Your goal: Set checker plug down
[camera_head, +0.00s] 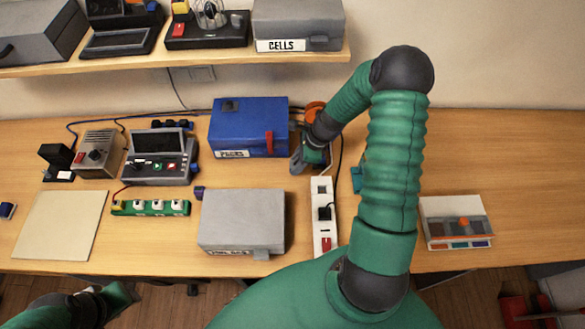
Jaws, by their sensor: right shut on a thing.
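My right gripper (298,163) is shut just right of the blue case, above the back end of the white power strip (322,190). The thing in its jaws is mostly hidden by the gripper; it may be the checker plug, but I cannot make out its shape. A black plug (325,212) sits in the strip near its middle. The checker (160,158), a grey unit with a dark screen, stands on the left of the bench. My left gripper (122,294) is low at the bottom left, in front of the bench; its jaws are unclear.
A blue case (245,120) and a grey case (240,220) flank the strip's left side. A blue cable (195,112) runs along the back. A green block (150,208), beige mat (60,225) and white tray (455,212) lie around. The right bench is mostly clear.

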